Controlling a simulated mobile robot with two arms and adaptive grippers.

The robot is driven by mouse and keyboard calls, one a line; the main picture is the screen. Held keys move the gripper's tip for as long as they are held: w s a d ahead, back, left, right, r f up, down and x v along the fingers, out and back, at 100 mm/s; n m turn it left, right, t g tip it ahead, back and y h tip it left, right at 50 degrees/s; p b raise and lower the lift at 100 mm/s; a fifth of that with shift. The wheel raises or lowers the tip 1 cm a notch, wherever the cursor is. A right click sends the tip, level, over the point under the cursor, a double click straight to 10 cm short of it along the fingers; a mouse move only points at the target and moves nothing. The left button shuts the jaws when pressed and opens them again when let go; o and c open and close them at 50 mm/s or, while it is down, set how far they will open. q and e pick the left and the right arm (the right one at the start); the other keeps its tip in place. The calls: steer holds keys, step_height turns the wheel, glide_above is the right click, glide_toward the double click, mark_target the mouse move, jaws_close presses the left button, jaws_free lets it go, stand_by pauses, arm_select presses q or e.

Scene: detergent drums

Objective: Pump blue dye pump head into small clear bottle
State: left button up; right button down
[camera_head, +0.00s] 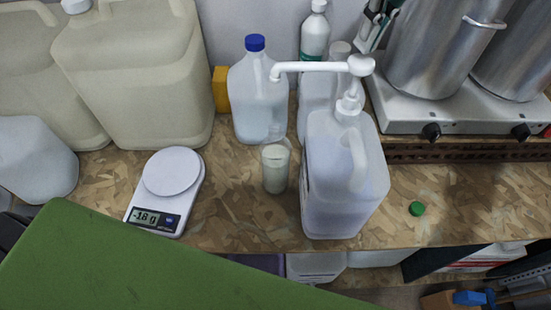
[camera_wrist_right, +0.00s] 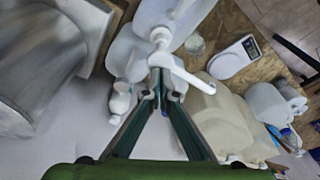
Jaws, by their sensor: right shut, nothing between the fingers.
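A white pump head (camera_head: 361,66) sits on a large translucent jug (camera_head: 345,185) with a faint bluish-violet tint. Its long spout (camera_head: 315,67) points left, its tip above and behind the small clear bottle (camera_head: 275,168). That open bottle stands upright left of the jug; its contents look pale and their level is hard to tell. In the right wrist view, my right gripper (camera_wrist_right: 160,78) is shut and empty, its fingertips close to the pump head (camera_wrist_right: 159,37); contact cannot be told. The small bottle (camera_wrist_right: 195,45) also shows there. My left gripper is not in view.
A white scale (camera_head: 172,185) reading -18 g stands left of the bottle. A blue-capped jug (camera_head: 258,95) and large beige canisters (camera_head: 135,80) stand behind. Steel pots on a hotplate (camera_head: 470,110) stand at right.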

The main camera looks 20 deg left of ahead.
mark_target(365, 62)
steer(key=shift+f, duration=0.1)
steer(key=shift+f+b, duration=2)
steer(key=shift+f, duration=1)
step_height(365, 62, up, 6)
steer(key=p, duration=0.5)
steer(key=shift+r, duration=0.15)
steer(key=shift+f+b, duration=1.9)
steer(key=shift+f, duration=1.25)
steer(key=shift+r+p, duration=2.6)
steer(key=shift+r, duration=0.55)
steer(key=shift+f, duration=0.15)
